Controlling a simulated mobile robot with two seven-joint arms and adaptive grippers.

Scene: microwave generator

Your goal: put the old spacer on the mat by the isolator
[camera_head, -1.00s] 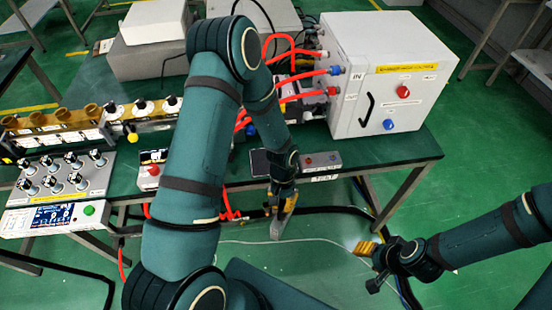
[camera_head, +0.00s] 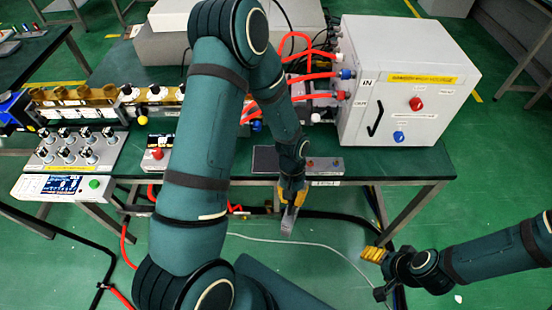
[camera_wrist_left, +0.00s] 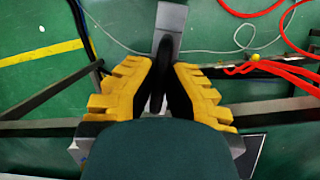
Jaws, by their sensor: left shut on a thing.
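My left gripper (camera_head: 291,196) has yellow fingers and points down in front of the table's front edge. It is shut on a grey, flat-sided spacer (camera_head: 288,220), which hangs below the fingertips over the floor. The spacer also shows beyond the fingers in the left wrist view (camera_wrist_left: 170,20). A dark mat (camera_head: 265,158) lies on the table near the front edge, behind the left gripper and partly hidden by my arm. I cannot clearly pick out the isolator among the parts behind my arm. My right gripper (camera_head: 372,254) is low at the right, away from the table; its finger gap is unclear.
A small grey box with buttons (camera_head: 325,166) sits right of the mat. A large white cabinet (camera_head: 440,110) stands at the table's right, with red hoses (camera_head: 312,76) at its left side. A knob panel (camera_head: 75,148) is at the left. Cables hang below the table edge.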

